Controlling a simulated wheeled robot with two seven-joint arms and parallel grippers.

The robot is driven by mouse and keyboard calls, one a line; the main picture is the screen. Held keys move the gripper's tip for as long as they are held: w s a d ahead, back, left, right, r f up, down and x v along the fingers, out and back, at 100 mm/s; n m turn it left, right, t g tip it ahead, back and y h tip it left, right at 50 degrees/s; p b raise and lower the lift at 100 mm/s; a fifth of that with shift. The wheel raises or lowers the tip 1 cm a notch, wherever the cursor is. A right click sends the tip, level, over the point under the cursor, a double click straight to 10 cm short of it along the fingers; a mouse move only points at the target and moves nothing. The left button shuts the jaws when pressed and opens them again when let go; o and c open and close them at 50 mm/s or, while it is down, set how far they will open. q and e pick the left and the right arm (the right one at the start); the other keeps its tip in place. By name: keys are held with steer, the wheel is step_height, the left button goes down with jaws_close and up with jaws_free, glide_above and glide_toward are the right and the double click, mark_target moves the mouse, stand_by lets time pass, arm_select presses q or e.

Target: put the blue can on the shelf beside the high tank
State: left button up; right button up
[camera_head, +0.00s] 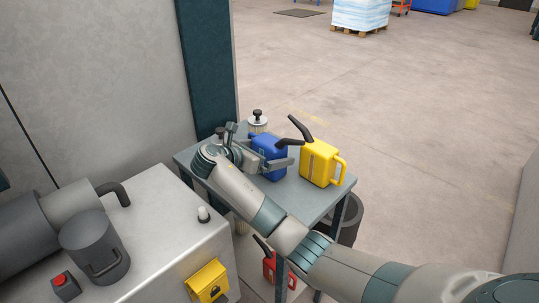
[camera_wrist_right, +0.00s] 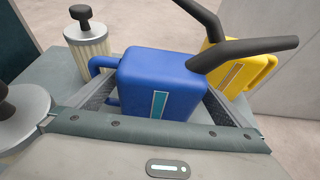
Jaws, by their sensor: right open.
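The blue can (camera_head: 272,150) stands upright on a small grey table (camera_head: 312,198), with a dark spout toward the yellow can. In the right wrist view the blue can (camera_wrist_right: 160,75) sits between the fingers of my right gripper (camera_wrist_right: 162,100). In the head view my right gripper (camera_head: 262,146) reaches over the table from the lower right, one finger on each side of the can. It is open; whether a finger touches the can I cannot tell. My left gripper is not in view. I cannot identify a high tank or its shelf.
A yellow can (camera_head: 320,163) stands close right of the blue can. A white filter with a black knob (camera_head: 258,122) stands behind it. A metal machine top (camera_head: 160,225) lies left. Open floor (camera_head: 420,110) stretches behind.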

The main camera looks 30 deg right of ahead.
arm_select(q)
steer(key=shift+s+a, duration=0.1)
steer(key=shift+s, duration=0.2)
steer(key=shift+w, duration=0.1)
arm_select(e)
steer(key=shift+c, duration=1.3)
steer(key=c, duration=1.1)
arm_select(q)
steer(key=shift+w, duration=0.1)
arm_select(e)
steer(key=shift+r, duration=0.15)
